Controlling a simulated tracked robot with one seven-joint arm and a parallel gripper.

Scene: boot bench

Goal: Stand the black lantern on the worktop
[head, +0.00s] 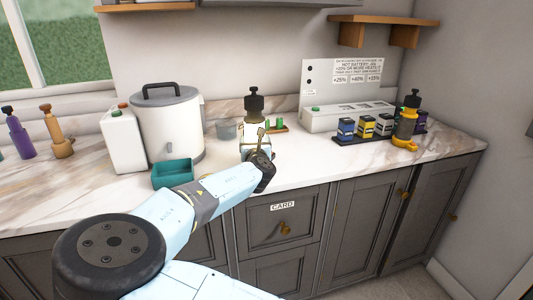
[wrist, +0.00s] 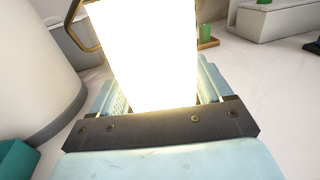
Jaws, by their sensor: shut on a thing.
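The black lantern (head: 254,104) is in my gripper (head: 259,153), over the worktop (head: 298,172) near the middle of the head view. Its black cap stands upright above a bright, glowing body. In the wrist view the glowing body of the lantern (wrist: 145,50) fills the gap between the two pale blue fingers, and a brass-coloured handle curves out at its left. My gripper is shut on it. The lantern's base is hidden by my gripper and arm, so I cannot tell whether it touches the worktop.
A large white urn (head: 170,122) and a teal bin (head: 173,173) stand left of the lantern. A grey cup (head: 226,130) is behind. A charger box (head: 345,115), battery tray (head: 378,136) and yellow lantern (head: 405,126) stand at right. Bare worktop lies to the front right.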

